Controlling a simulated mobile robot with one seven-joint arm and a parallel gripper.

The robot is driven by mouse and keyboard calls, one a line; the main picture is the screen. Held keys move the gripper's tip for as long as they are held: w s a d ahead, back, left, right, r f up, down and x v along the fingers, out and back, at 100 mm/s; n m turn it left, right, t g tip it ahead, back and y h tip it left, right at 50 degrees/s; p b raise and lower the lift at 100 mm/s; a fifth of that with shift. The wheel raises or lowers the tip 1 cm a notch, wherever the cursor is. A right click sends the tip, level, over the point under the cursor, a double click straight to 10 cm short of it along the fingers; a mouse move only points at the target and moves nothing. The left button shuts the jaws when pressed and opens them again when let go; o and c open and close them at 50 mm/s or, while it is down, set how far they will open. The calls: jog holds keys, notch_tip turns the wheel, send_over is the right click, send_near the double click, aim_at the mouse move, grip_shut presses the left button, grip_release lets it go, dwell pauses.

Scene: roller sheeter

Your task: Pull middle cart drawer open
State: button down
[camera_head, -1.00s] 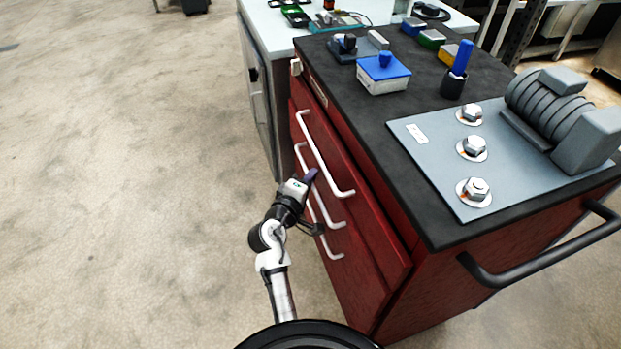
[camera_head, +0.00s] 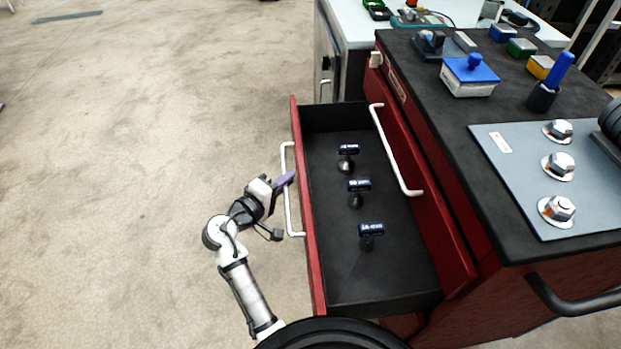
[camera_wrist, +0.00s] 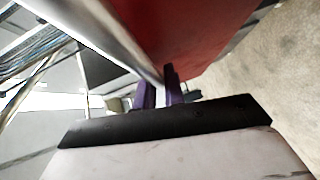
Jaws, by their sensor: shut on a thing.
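The red tool cart (camera_head: 440,190) stands at the right in the head view. Its middle drawer (camera_head: 400,280) is pulled far out to the left, with a black inside floor. My gripper (camera_head: 289,179) is at the white bar handle (camera_head: 287,210) on the drawer's red front, with its purple fingers shut on the bar. In the wrist view the purple fingers (camera_wrist: 158,92) meet the pale handle bar (camera_wrist: 125,50) beside the red front (camera_wrist: 195,35). Three dark tools with labelled tops (camera_head: 358,185) stand in a row in the drawer.
The cart's black top holds a blue-lidded box (camera_head: 470,75), a blue-handled tool in a cup (camera_head: 550,82) and a grey plate with bolts (camera_head: 510,165). A white bench (camera_head: 350,25) stands behind. The floor (camera_head: 130,150) at the left is clear.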

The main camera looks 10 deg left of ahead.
jog(key=shift+s+a, duration=0.3)
jog(key=shift+a, duration=0.6)
jog(key=shift+s+a, duration=0.25)
jog(key=shift+a, duration=0.6)
jog(key=c, duration=1.8)
grip_release()
jog(key=shift+o, duration=0.2)
jog(key=b+v, duration=0.1)
jog(key=v, duration=1.2)
jog(key=shift+s+a, duration=0.2)
jog(key=shift+s, duration=0.1)
jog(key=shift+s+r, duration=0.1)
